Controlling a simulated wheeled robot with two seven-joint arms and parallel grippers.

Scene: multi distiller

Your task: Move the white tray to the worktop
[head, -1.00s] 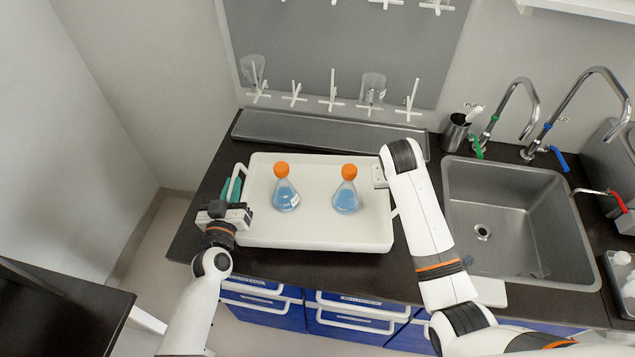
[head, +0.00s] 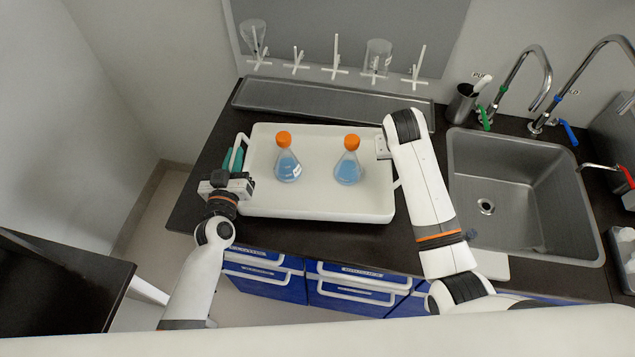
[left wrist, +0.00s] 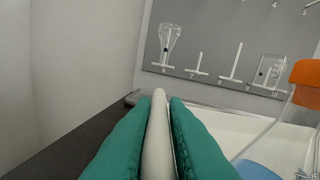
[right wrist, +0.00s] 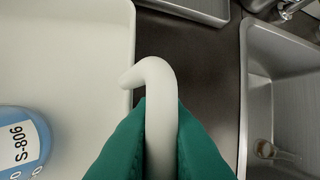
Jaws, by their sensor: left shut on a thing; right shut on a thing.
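The white tray (head: 318,205) is over the dark worktop (head: 215,225), left of the sink, with a handle at each end. Whether it touches the worktop I cannot tell. Two flasks of blue liquid with orange caps stand upright on it, a left flask (head: 287,167) and a right flask (head: 348,171). My left gripper (head: 236,164) is shut on the left handle, which shows between its green fingers in the left wrist view (left wrist: 157,140). My right gripper is shut on the right handle (right wrist: 158,100) in the right wrist view; my arm hides its fingers in the head view.
A steel sink (head: 525,225) with taps lies right of the tray. A long grey metal trough (head: 330,100) and a pegboard (head: 350,30) with glassware are behind it. A steel cup (head: 462,104) stands behind the sink. Another dark table (head: 60,285) is at lower left.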

